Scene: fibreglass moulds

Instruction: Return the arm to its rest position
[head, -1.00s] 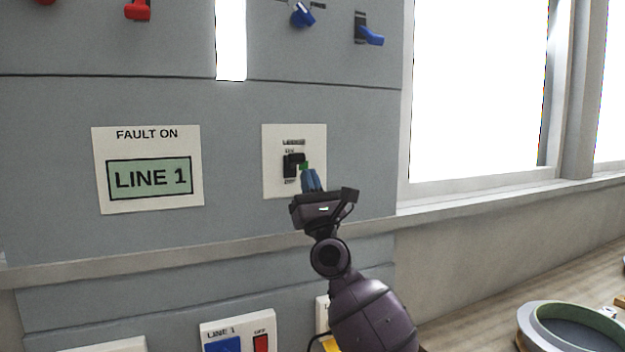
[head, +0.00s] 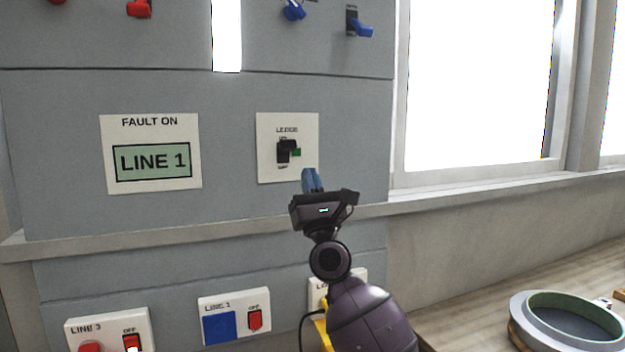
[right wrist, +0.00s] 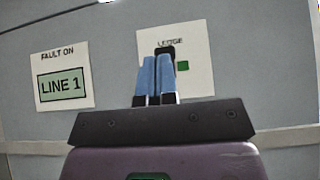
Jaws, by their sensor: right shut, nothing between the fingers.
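My right gripper (head: 312,180) is shut and empty, its blue fingers together and pointing up toward the wall panel. A small green patch shows beside the switch. In the right wrist view the gripper's fingers (right wrist: 155,78) overlap the plate (right wrist: 203,85) and hide part of the switch. My left gripper is not in view.
A "FAULT ON LINE 1" sign (head: 152,188) is left of the plate. A ledge (head: 180,234) crosses the panel. Below are switch boxes, including LINE 3 (head: 108,322) and LINE 1 (head: 235,299). A round mould (head: 520,325) lies on the wooden bench (head: 465,318) at right. Coloured levers hang above.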

